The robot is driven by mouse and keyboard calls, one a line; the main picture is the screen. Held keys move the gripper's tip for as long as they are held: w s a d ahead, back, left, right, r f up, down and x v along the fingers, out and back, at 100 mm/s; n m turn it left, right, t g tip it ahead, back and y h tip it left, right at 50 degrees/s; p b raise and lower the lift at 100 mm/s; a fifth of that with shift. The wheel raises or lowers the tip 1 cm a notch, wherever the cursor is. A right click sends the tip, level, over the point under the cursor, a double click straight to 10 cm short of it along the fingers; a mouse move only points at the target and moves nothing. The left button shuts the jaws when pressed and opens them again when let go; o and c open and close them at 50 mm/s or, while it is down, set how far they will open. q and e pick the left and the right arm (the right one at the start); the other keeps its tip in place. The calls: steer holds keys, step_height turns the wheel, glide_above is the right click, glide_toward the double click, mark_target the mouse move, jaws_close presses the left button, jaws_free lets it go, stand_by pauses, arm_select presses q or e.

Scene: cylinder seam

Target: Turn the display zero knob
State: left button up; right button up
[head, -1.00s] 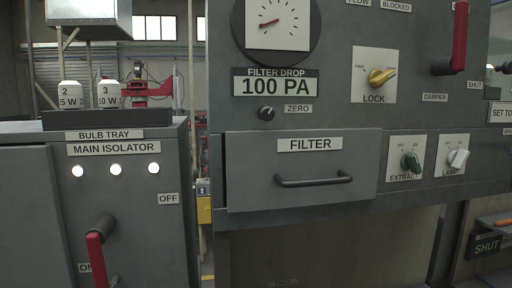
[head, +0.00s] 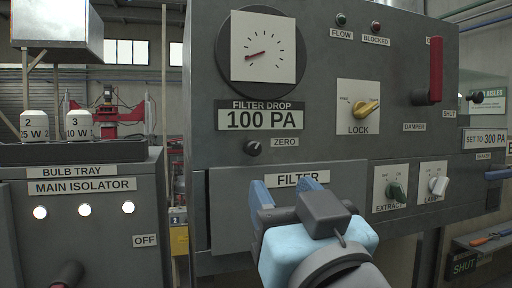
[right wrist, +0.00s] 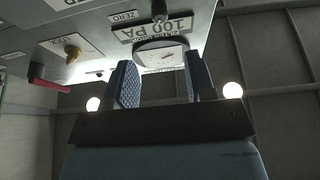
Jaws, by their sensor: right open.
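The zero knob (head: 253,147) is a small dark round knob on the grey panel, left of the ZERO label (head: 285,142) and below the 100 PA display (head: 260,117). My right gripper (head: 286,188) is open, with its blue fingers in front of the FILTER drawer, below and right of the knob in the head view. In the right wrist view the panel is upside down; the knob (right wrist: 160,13) shows beyond the open, empty fingers (right wrist: 160,80). The gripper is apart from the knob. The gauge (head: 264,53) has a red needle pointing left. My left gripper is not in view.
The filter drawer (head: 230,210) lies behind my right gripper. The isolator cabinet (head: 105,215) stands left.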

mark_target(255, 149)
steer(key=p+x, duration=0.3)
steer(key=x, duration=0.6)
steer(key=shift+w+r, duration=0.2)
steer(key=shift+w, duration=0.1)
steer(key=shift+w+a, duration=0.2)
steer(key=shift+w, duration=0.2)
steer(key=c, duration=0.3)
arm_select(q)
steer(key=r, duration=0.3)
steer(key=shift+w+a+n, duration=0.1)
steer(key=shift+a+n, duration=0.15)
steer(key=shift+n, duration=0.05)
arm_select(e)
steer(key=c, duration=0.6)
